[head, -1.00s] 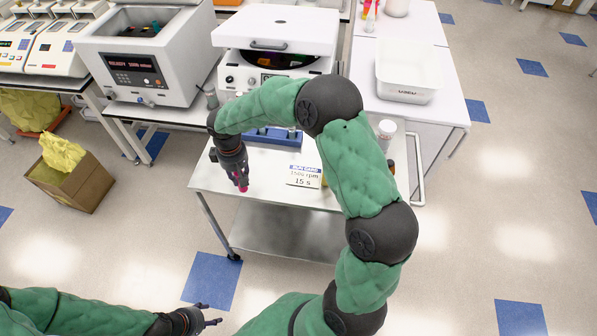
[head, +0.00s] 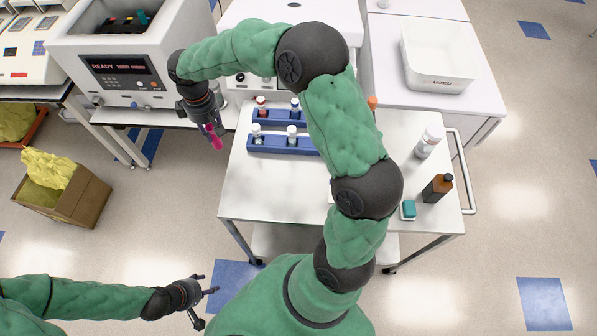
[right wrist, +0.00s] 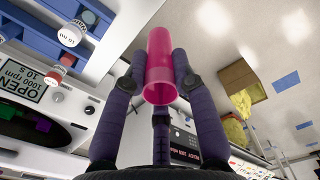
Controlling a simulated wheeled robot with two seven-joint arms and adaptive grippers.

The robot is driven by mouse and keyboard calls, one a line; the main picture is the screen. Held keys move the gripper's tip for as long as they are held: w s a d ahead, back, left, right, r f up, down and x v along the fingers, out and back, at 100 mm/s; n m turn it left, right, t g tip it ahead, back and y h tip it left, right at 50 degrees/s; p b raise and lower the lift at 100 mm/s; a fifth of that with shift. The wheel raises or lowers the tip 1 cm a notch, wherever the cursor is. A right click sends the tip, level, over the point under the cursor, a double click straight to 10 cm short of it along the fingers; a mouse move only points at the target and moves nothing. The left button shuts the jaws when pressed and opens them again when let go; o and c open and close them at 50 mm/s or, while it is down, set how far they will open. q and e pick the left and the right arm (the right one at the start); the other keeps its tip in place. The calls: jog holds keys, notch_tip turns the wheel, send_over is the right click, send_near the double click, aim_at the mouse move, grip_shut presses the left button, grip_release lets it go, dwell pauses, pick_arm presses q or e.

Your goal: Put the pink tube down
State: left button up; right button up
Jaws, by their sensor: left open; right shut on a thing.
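The pink tube (head: 217,142) is held by my right gripper (head: 213,130), in the air just left of the white cart (head: 262,190) in the head view. In the right wrist view the pink tube (right wrist: 160,60) stands between the fingers of the right gripper (right wrist: 159,75), which are shut on it; its open end faces the camera. Two blue racks (head: 257,149) with several capped tubes stand on the cart, right of the held tube and apart from it. My left gripper (head: 210,299) is open and empty, low over the floor.
A machine with a lit display (head: 122,70) stands on the table at upper left. A white-lidded machine is behind my right arm. A white bottle (head: 429,142), a brown bottle (head: 437,188) and a teal item (head: 408,209) are at the cart's right. The cart's front left is bare.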

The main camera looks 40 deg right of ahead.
jog(key=s+d+f+b, duration=0.1)
jog(key=s+f, duration=0.3)
jog(key=s+d+f+b, duration=0.1)
jog(key=s+f, duration=0.3)
jog(key=s, duration=0.1)
jog(key=s+d+f+b, duration=0.1)
jog(key=s+f, duration=0.3)
jog(key=s, duration=0.1)
jog(key=shift+d+f, duration=0.3)
jog(key=shift+w+f, duration=0.15)
jog(key=shift+f, duration=0.1)
jog(key=shift+f, duration=0.1)
jog(key=o, duration=1)
jog(key=shift+c, duration=0.2)
